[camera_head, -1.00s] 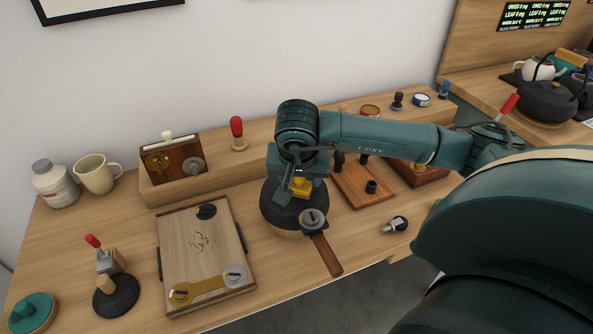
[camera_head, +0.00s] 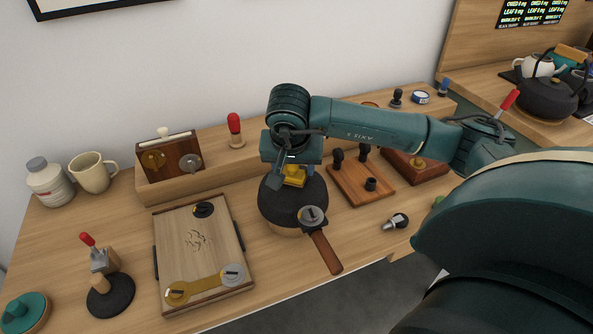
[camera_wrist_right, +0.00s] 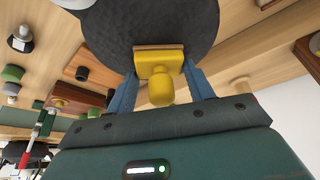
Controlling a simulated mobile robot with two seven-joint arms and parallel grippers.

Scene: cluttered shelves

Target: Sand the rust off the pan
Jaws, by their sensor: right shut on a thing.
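The dark round pan (camera_head: 292,200) sits on a round wooden base, with a clamp and its brown handle (camera_head: 324,250) at its front edge. My right gripper (camera_head: 291,172) is over the pan's far part. It is shut on a yellow sanding block (camera_head: 295,177). In the right wrist view the gripper's blue fingers (camera_wrist_right: 163,90) hold the block by its yellow knob (camera_wrist_right: 161,91), and the block's brown underside (camera_wrist_right: 158,48) lies against or very close to the dark pan (camera_wrist_right: 150,22). I cannot make out rust on the pan. My left gripper is not in view.
A wooden board with latches (camera_head: 205,245) lies left of the pan. A red-handled clamp (camera_head: 105,270) stands farther left. A brown rack with black knobs (camera_head: 362,182) is on the right, and a small bulb-like part (camera_head: 396,221) lies near the front edge. A raised wooden ledge (camera_head: 215,165) runs behind.

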